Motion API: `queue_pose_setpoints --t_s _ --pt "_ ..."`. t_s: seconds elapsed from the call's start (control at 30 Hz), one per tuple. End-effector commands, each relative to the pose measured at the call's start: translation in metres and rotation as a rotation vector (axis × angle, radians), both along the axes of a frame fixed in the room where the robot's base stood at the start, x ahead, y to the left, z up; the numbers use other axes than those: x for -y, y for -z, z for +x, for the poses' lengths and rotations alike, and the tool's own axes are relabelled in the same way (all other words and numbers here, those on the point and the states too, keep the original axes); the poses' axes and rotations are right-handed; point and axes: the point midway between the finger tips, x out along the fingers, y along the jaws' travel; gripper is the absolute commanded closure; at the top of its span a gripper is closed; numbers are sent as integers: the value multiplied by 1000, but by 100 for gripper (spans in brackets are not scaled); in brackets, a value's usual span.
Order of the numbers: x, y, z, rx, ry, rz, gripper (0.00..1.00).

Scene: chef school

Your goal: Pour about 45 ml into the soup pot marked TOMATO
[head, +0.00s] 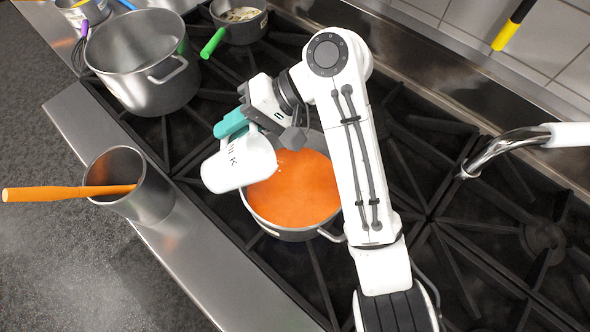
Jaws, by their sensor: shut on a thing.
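A white jug (236,163) marked MILK is held over the left rim of a metal pot (292,235) on the stove. The jug is tilted, with one end over the pot. Orange soup (300,190) fills much of the pot. A small label shows low on the pot's front, but its words are too small to read. My gripper (233,124) is shut on the jug at its upper side, where teal parts show. My arm hides the pot's right and far parts. I cannot clearly make out a stream of milk.
A large empty pot (140,62) stands at the upper left, beside a small pan (240,22) with a green handle. A metal canister (150,205) with an orange-handled utensil (70,192) stands on the front ledge. A faucet (500,146) reaches in at right. The right burners look clear.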

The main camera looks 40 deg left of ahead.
Motion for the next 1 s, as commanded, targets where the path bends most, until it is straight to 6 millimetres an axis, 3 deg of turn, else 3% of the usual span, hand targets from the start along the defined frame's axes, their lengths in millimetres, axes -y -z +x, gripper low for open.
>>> queue_pose_setpoints --t_s 1.0 --pt "0 -6 0 -93 7 70 100"
